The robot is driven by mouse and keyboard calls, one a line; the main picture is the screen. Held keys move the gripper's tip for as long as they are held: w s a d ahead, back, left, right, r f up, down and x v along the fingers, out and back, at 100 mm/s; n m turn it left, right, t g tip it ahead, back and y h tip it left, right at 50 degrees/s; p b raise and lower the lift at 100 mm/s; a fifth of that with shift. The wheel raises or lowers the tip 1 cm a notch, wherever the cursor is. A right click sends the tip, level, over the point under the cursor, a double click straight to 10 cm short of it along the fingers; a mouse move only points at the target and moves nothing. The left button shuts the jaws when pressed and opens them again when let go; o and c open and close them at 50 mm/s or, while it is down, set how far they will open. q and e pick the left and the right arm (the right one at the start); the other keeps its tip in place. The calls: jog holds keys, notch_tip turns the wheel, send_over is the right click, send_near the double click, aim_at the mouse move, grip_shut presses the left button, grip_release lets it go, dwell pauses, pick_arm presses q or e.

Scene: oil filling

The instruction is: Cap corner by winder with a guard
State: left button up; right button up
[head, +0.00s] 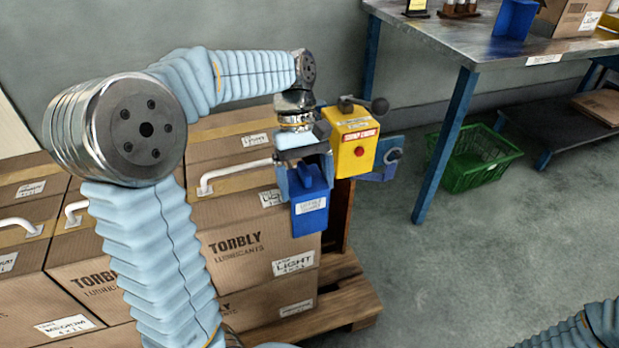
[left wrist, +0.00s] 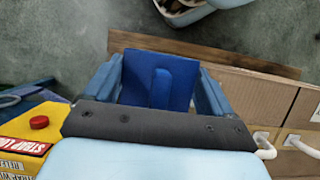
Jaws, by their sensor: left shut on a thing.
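My left gripper (head: 304,172) is shut on a blue corner guard (head: 311,214) with a white label. The guard hangs below the fingers, in front of the stack's right end. In the left wrist view the guard (left wrist: 150,88) shows as a blue plate with a raised rib between the fingers. The yellow winder (head: 356,148), with a red button and a black crank, is just right of the gripper. The carton (head: 240,238) nearest the winder has its upper corner hidden by guard and gripper. I cannot tell whether the guard touches it. My right gripper is out of view.
Cartons with white handles (head: 235,176) stand on a wooden pallet (head: 345,300). A steel table (head: 460,40) at upper right holds another blue guard (head: 515,18) and a box. A green crate (head: 475,157) is on the floor. The floor right of the pallet is clear.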

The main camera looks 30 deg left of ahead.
pick_arm(q)
jog(key=o, duration=0.9)
jog(key=p+v, duration=0.3)
jog(key=v, duration=1)
jog(key=shift+a+r, duration=0.1)
jog(key=shift+r, duration=0.3)
